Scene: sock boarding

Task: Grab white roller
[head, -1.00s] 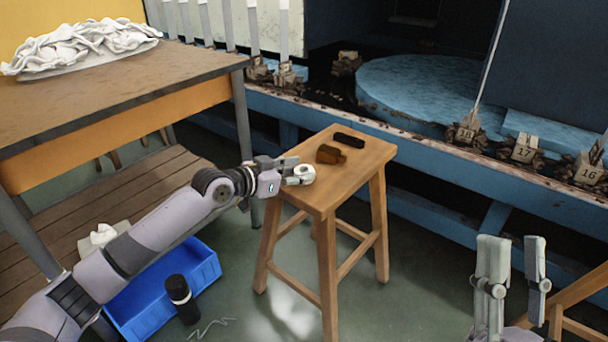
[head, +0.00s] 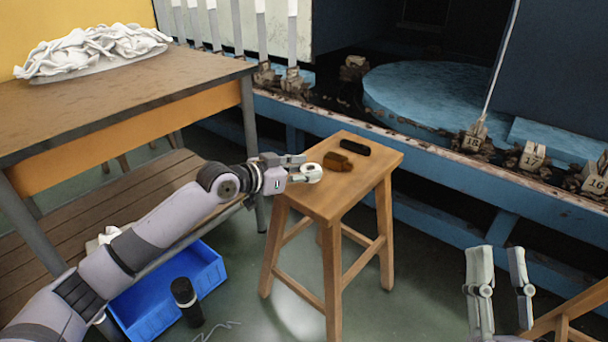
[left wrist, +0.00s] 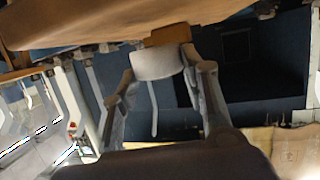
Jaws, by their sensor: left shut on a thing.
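The white roller (head: 314,169) is held at the tip of my left gripper (head: 305,173), at the left edge of the wooden stool's top (head: 370,180). In the left wrist view the roller (left wrist: 156,66) sits between the two fingers of my left gripper (left wrist: 160,78), with a pale strip hanging below it in the picture. Part of the roller is covered by the fingers in the head view, and I cannot tell whether it touches the stool. My right gripper (head: 498,272) is open and empty, low at the right, away from the stool.
A brown object (head: 338,162) and a black object (head: 355,147) lie on the stool. A table (head: 110,90) with a white cloth pile (head: 95,48) stands left. A blue bin (head: 155,302) and black cylinder (head: 187,300) are on the floor. A blue machine (head: 430,90) stands behind.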

